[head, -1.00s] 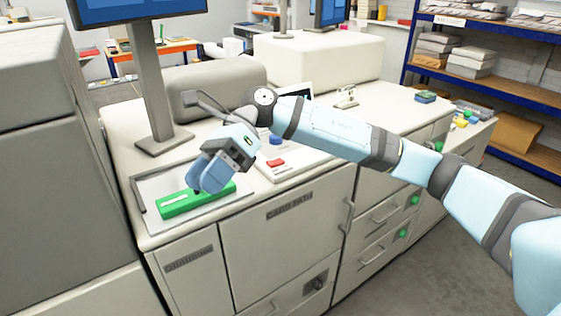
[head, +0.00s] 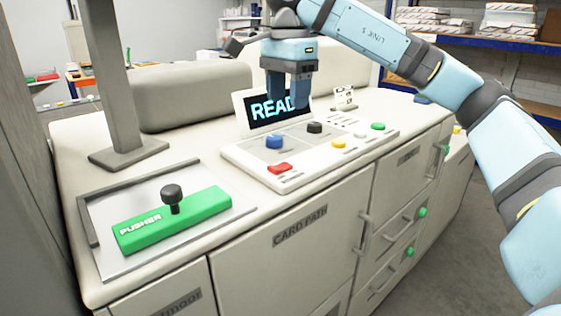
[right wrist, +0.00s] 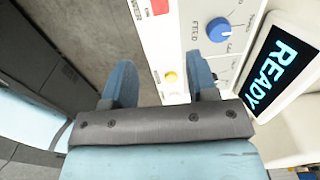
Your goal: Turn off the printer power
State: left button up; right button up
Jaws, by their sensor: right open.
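The printer's control panel (head: 255,163) lies on top of the cream cabinet, with a lit display (head: 268,112) whose visible letters spell "READ"; the right wrist view shows "READY" in full on the display (right wrist: 270,75). On the panel are a blue knob (head: 275,142), a black knob (head: 314,128), a red switch (head: 279,168), a yellow button (head: 338,143) and a green button (head: 378,126). My right gripper (head: 288,98) is open and empty above the panel, partly in front of the display. My left gripper is not in view.
A green bar marked PUSHER (head: 205,206) with a black knob on top lies on a metal plate at the left. A grey monitor post (head: 120,90) rises behind it. A small card stand (head: 345,98) is right of the display. Drawers and handles line the front.

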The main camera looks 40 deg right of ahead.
aim_at(287, 163)
notch_tip(287, 163, down, 13)
jog(key=b, duration=0.3)
jog(key=shift+r, duration=0.15)
